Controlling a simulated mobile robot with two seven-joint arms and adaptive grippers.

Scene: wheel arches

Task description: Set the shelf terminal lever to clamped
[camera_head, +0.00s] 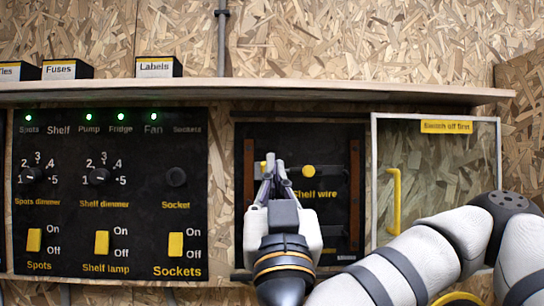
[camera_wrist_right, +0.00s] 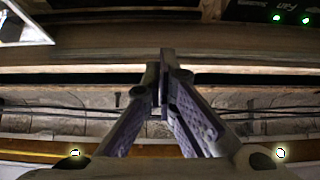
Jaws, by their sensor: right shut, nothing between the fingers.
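The dark terminal box (camera_head: 345,215) labelled "Shelf wire" is set in the wall right of the switch panel. A round yellow knob (camera_head: 308,171) shows in its upper middle. A small yellow piece (camera_head: 263,166) shows just left of my fingertips and is partly hidden; I cannot tell which part is the lever or how it is set. My right gripper (camera_head: 273,164) is in front of the box's left half, fingers shut and empty, left of the knob. In the right wrist view its fingertips (camera_wrist_right: 163,85) meet. My left gripper is not in view.
A black panel (camera_head: 140,215) with dials and yellow switches is on the left. A clear framed door (camera_head: 437,160) with a yellow handle (camera_head: 394,200) stands at right, above my right arm. A wooden shelf (camera_head: 270,92) holding small label boxes (camera_head: 158,67) runs above.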

